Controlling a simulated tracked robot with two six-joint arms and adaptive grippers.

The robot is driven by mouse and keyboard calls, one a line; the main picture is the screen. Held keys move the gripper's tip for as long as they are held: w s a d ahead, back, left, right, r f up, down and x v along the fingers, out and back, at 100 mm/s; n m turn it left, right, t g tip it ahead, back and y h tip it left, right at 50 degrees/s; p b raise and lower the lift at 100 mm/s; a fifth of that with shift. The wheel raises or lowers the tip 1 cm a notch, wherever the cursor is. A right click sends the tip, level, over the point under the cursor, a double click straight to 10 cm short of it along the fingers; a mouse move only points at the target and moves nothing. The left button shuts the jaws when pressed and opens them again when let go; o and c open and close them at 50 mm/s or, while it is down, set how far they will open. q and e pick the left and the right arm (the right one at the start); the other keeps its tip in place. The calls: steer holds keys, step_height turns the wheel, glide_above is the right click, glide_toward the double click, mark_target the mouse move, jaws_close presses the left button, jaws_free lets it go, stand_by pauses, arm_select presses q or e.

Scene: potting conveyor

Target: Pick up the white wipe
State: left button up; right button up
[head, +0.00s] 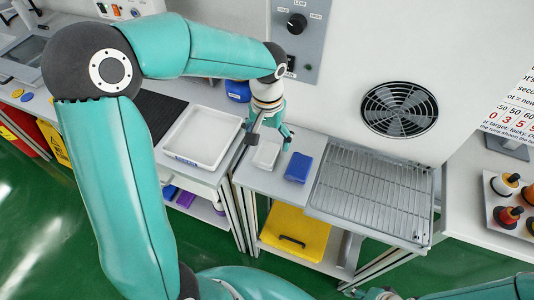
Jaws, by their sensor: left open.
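The white wipe (266,156) is a small pale folded piece lying on the light grey bench top, left of a blue folded cloth or pad (298,167). My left gripper (268,141) is at the far edge of the wipe, pointing down, with its fingers spread, one towards each side of it. The fingers look open and hold nothing; I cannot tell their exact height above the wipe. My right gripper (378,294) shows only in part at the bottom edge, and its jaws cannot be made out.
A white tray (201,137) stands to the left. A wire rack (372,190) lies to the right, below a vent fan (399,109) in the wall panel. A yellow case (296,232) sits on the lower shelf. Several orange-and-black items stand on the far-right tray (497,212).

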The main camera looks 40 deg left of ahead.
mark_target(266, 153)
arm_select(q)
steer(key=shift+s+a+f+p, duration=0.1)
steer(key=shift+f+p, duration=0.15)
steer(key=shift+f, duration=1.35)
steer(key=shift+s+f+p, duration=0.1)
steer(key=shift+f+p, duration=0.15)
steer(key=shift+f, duration=1.35)
steer(key=c, duration=1.2)
steer(key=shift+c, duration=0.2)
steer(key=shift+w+r, duration=0.1)
steer(key=shift+r, duration=0.1)
step_height(266, 153, up, 20)
steer(key=shift+f, duration=0.15)
